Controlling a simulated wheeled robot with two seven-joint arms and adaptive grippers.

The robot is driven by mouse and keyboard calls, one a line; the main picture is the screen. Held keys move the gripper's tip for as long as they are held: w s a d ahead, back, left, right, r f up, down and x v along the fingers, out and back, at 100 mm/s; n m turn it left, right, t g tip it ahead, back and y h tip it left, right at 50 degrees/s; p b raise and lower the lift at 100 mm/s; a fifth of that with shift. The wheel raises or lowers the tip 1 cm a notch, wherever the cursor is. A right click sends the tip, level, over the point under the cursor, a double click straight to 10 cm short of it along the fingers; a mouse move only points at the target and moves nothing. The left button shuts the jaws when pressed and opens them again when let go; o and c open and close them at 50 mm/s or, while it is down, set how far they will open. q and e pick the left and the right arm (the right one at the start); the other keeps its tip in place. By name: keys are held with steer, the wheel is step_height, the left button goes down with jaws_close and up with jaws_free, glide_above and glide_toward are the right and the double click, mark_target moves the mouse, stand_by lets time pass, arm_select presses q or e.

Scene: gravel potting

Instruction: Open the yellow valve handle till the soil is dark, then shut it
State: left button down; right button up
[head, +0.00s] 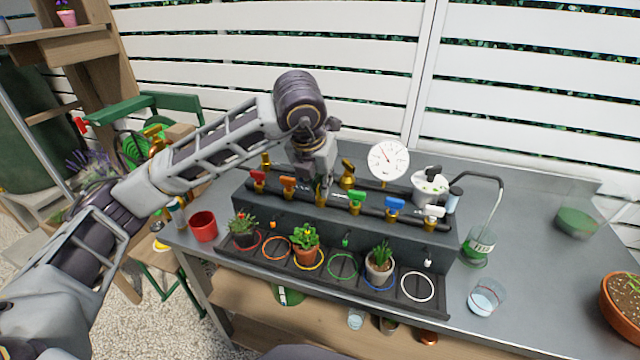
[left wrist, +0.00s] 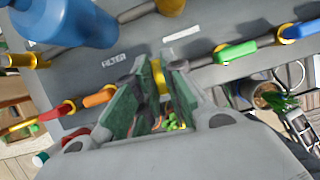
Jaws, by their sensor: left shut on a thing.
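My left gripper (head: 322,188) reaches down over the middle of the valve row and is shut on the yellow valve handle (left wrist: 158,76). In the left wrist view the yellow shows between the green-padded fingers (left wrist: 156,92); in the head view the gripper mostly hides the handle. Its brass valve body (head: 321,201) sits on the dark pipe. Below, a terracotta pot (head: 307,257) with a leafy green plant (head: 305,237) stands in the yellow ring (head: 318,267). The leaves cover most of its soil, so I cannot tell how dark it is. My right gripper is not in view.
Red (head: 258,176), orange (head: 288,183), green (head: 357,196), blue (head: 395,204) and white (head: 434,211) handles flank the gripper closely. Other plants stand in the red and blue rings. A round gauge (head: 389,160) rises behind. A red cup (head: 203,227) stands left.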

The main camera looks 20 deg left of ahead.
arm_select(q)
steer(key=shift+n, duration=0.5)
steer(key=c, duration=1.5)
jaws_free()
steer(key=v, duration=1.2)
steer(key=shift+d, duration=0.15)
